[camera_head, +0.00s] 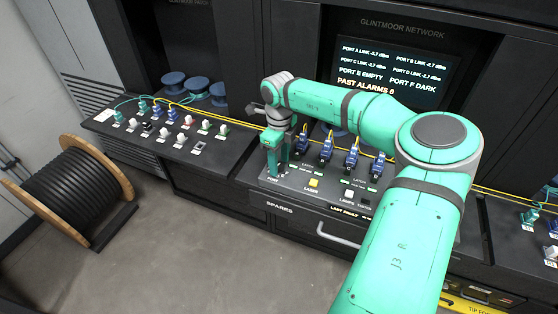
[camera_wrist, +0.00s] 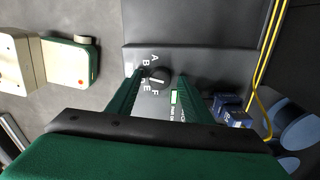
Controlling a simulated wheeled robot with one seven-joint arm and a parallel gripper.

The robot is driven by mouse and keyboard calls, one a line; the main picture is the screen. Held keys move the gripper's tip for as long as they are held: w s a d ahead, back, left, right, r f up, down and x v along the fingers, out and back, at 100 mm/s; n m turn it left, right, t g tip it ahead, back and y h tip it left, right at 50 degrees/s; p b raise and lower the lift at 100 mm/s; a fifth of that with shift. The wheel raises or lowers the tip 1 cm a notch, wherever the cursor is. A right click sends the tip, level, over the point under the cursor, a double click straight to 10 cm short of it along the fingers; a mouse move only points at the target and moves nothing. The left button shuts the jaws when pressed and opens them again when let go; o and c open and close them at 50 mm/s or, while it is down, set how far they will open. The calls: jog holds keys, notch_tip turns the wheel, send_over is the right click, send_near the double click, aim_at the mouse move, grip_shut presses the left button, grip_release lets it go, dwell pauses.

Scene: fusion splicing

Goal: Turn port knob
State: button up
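The port knob (camera_wrist: 160,79) is a small dark round dial with a light pointer line in the wrist view. White letters, among them A, B, E and F, stand around it. My gripper (camera_wrist: 161,73) has its two green fingers on either side of the knob, with a visible gap to each, so it is open. In the head view my gripper (camera_head: 276,171) points down at the left end of the sloped console (camera_head: 325,198), just above the "PORT" label. The knob is hidden behind the fingers there. How high the fingertips are above the panel is hard to tell.
Blue connectors (camera_head: 327,146) with yellow cables stand right of my gripper; they also show in the wrist view (camera_wrist: 228,108). A yellow button (camera_head: 314,183) and a white button (camera_head: 348,194) sit on the console front. A screen (camera_head: 395,70) lists port readings, with "Port F dark".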

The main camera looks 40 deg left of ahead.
aim_at(279, 164)
notch_tip(279, 164, up, 11)
dwell(0.8)
jog(key=shift+a+f, duration=0.1)
jog(key=shift+f, duration=0.05)
